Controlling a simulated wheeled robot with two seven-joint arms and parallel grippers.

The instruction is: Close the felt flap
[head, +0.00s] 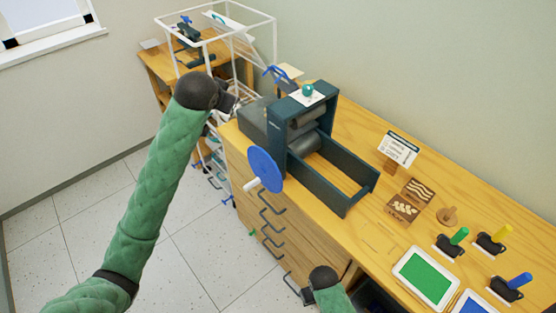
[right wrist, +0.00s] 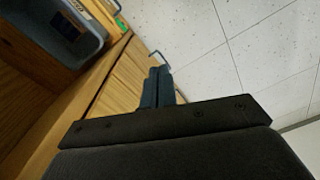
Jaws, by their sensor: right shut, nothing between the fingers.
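I cannot make out a felt flap in either view. A dark teal roller press (head: 305,140) stands on the wooden counter in the head view, with grey rollers, a long open bed frame and a blue handwheel (head: 265,170) on its near side. My left arm reaches up from the lower left. Its gripper (head: 226,104) is small and partly hidden behind my dark wrist, left of the press. My right gripper (right wrist: 158,73) is shut and empty in the right wrist view, its dark blue fingers together in front of the drawer fronts. My right arm is low, at the counter's front edge.
Drawer handles (head: 272,222) stick out below the press. A white frame rack (head: 215,45) stands behind. A grey bin (right wrist: 58,30) is beside my right gripper.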

